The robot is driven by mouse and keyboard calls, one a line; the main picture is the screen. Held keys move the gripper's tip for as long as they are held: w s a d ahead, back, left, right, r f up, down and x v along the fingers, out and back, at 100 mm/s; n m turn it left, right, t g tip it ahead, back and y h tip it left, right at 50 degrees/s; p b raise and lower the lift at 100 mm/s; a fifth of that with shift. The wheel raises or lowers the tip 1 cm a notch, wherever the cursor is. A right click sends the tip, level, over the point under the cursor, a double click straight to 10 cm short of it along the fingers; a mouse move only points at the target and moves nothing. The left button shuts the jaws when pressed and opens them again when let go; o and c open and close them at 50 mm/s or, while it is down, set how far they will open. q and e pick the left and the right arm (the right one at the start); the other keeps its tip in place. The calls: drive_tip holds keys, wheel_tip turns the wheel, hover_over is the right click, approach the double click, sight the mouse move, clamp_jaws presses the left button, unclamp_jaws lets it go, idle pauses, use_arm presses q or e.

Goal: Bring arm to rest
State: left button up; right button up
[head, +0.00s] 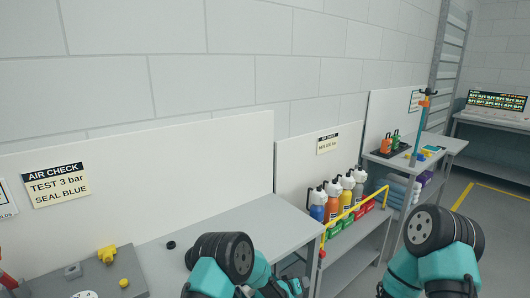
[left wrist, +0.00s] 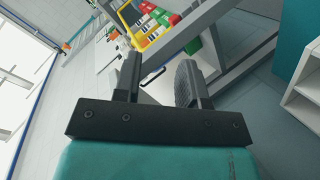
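My left arm (head: 222,262) comes up at the bottom middle of the head view, teal with a black joint. My left gripper (left wrist: 160,78) fills the middle of the left wrist view. Its two dark fingers stand apart with nothing held between them. In the head view only part of this gripper (head: 283,288) shows at the bottom edge. My right arm (head: 445,250) is at the lower right of the head view, with its gripper out of sight.
A grey bench (head: 225,223) runs along the wall, with a dark plate and yellow fittings (head: 107,254) at left. Several coloured bottles (head: 334,200) stand behind a yellow rail (head: 352,213). A farther table (head: 440,145) holds small items. Open floor (head: 487,215) lies at right.

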use_arm(q)
drive_tip(key=s+a+f+n+g+y, duration=0.1)
drive_tip(key=s+a+f+y, duration=0.2)
drive_tip(key=a, duration=0.5)
drive_tip(key=s+a+f+g, duration=0.1)
drive_tip(key=s+a+f, duration=0.1)
drive_tip(key=s+a, duration=0.45)
drive_tip(key=s+a+f+n+g+y, duration=0.1)
drive_tip(key=s+a+f+y, duration=0.2)
drive_tip(key=a, duration=0.5)
drive_tip(key=s+a+r+g, duration=0.2)
drive_tip(key=s+a, duration=0.5)
drive_tip(key=s, duration=0.4)
drive_tip(key=s+a+r+g, duration=0.1)
drive_tip(key=s+a+g, duration=0.1)
drive_tip(key=s+a, duration=0.5)
drive_tip(key=s, duration=0.5)
drive_tip(key=shift+s+r+g, duration=0.2)
drive_tip(key=shift+r+g, duration=0.2)
